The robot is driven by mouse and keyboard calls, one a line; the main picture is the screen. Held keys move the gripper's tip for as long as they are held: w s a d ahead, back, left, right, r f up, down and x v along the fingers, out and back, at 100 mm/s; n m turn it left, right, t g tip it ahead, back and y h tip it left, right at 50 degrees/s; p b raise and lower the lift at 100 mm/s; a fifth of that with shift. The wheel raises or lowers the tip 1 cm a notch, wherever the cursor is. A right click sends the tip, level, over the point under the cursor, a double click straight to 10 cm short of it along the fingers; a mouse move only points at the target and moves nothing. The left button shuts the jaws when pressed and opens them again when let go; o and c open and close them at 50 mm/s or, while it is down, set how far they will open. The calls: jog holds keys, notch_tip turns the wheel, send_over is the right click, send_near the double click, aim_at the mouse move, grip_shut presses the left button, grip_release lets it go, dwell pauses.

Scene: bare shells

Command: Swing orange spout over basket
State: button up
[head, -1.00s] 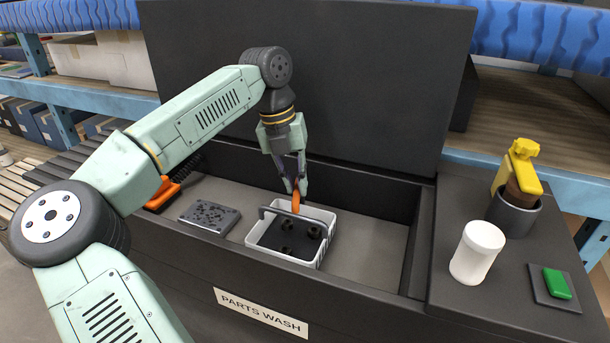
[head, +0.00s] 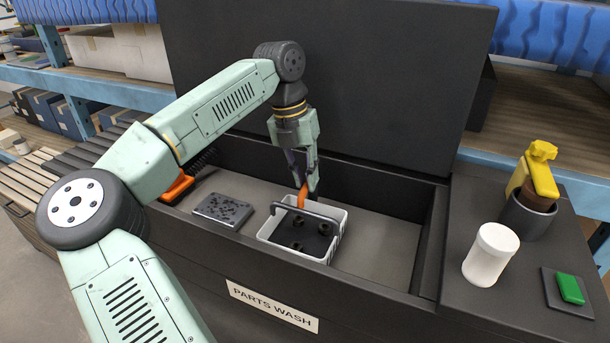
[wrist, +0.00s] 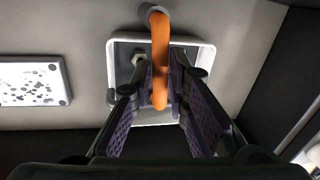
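The orange spout (head: 303,194) hangs at my fingertips, above the back part of the white basket (head: 338,238). In the wrist view, the spout (wrist: 160,60) runs from a grey round mount down between my fingers, with the basket (wrist: 204,75) behind it. My gripper (wrist: 161,85) appears shut on the spout, a finger pad close on each side. In the head view, my gripper (head: 309,192) points down, and one finger partly hides the contact. The basket has a dark handle and several dark round parts inside.
A perforated plate (head: 223,210) lies left of the basket in the wash basin. The basin floor to the right (head: 385,225) is clear. On the right ledge stand a white jar (head: 490,255), a dark cup (head: 528,217) with a yellow-topped item, and a green button (head: 571,289).

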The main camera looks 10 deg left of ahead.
jog(key=o, duration=0.4)
jog(key=shift+c, duration=0.2)
notch_tip(320, 180, up, 12)
jog(key=a, duration=0.2)
jog(key=shift+a+f, duration=0.15)
jog(key=shift+w, duration=0.1)
jog(key=shift+c, duration=0.4)
